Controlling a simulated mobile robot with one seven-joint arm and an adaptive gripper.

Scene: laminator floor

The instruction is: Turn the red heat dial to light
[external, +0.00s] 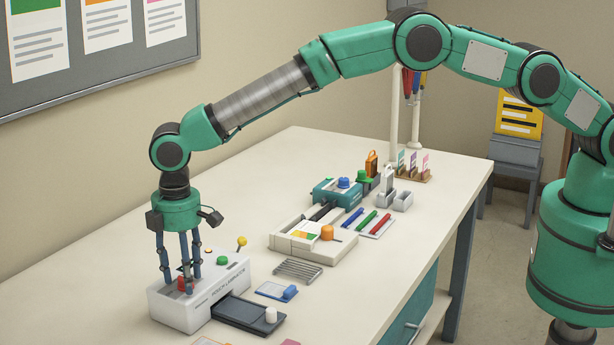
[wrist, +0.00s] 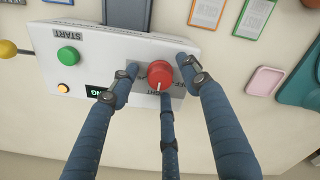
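The red heat dial (wrist: 160,73) is a round knob on a grey plate on top of the white laminator (wrist: 200,50). In the wrist view its white mark points down the picture, toward partly covered lettering. My three-fingered gripper (wrist: 158,80) is over the dial, with one fingertip to its left, one to its right and one below. Small gaps show at the left and right, so the fingers look open around it. In the external view my gripper (external: 180,284) points straight down at the red dial (external: 181,284), and the laminator (external: 180,313) stands at the front left.
On the laminator are a green START button (wrist: 68,56), an orange light (wrist: 63,88), a display (wrist: 98,91) and a yellow-knobbed lever (wrist: 8,48). A dark tray (external: 245,315) sticks out at its front. A wire rack (external: 298,270) and white machine (external: 312,242) stand farther right.

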